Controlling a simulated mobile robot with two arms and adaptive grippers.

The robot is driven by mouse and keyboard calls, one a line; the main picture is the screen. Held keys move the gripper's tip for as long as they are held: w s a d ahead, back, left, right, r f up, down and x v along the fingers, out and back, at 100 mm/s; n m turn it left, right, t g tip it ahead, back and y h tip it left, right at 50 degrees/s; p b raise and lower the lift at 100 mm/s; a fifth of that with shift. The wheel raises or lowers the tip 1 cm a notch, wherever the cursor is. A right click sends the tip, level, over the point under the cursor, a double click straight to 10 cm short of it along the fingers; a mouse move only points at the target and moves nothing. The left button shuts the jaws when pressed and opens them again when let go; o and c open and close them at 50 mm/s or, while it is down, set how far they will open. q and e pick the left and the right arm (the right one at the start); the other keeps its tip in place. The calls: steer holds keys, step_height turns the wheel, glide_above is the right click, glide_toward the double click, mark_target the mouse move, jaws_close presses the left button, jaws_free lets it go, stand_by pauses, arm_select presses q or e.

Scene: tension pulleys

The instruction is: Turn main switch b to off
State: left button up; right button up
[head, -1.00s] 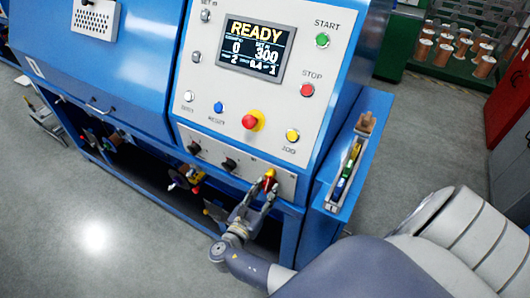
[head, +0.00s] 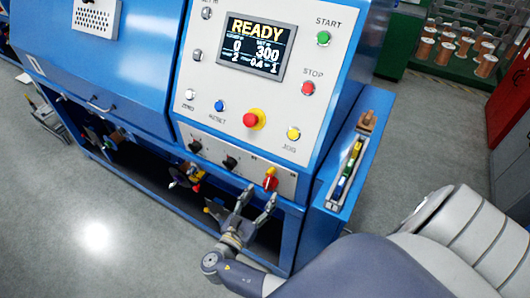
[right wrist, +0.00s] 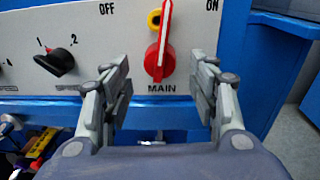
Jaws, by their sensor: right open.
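The main switch (head: 270,180) is a red rotary handle at the lower right of the machine's grey panel. In the right wrist view the main switch (right wrist: 158,62) has "MAIN" printed below it, "OFF" at upper left and "ON" at upper right. Its handle points nearly straight up, leaning slightly right, between the two labels. A bit of yellow shows behind it. My right gripper (head: 260,200) is open and empty, just below and in front of the switch. In the right wrist view the right gripper's fingers (right wrist: 160,78) stand either side of the handle, apart from it. My left gripper is out of view.
A black knob (right wrist: 58,62) sits left of the switch on the same panel. A red emergency button (head: 250,120) and a yellow jog button (head: 293,134) are above. A blue side shelf (head: 345,175) with small coloured items stands to the right. The screen (head: 253,45) reads READY.

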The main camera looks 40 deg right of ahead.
steer(key=v, duration=0.8)
